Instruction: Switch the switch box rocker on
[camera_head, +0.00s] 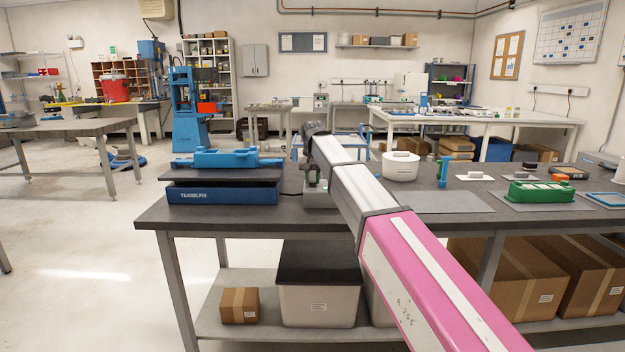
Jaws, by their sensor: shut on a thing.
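The switch box (322,201) is a small pale grey box on the dark bench top, just right of the blue scale-like device. My arm reaches over the bench, and my gripper (314,187) points down onto the top of this box. The dark fingers are small in the view and partly hidden by my arm. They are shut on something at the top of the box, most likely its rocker. The rocker itself cannot be made out, so its position cannot be told.
The blue TENSELFIX device (222,196) with a blue part (215,157) on it stands close left. Right of my arm are a white round container (400,167), a grey mat (440,203) and a green part (542,193). Bins and cartons fill the shelf below.

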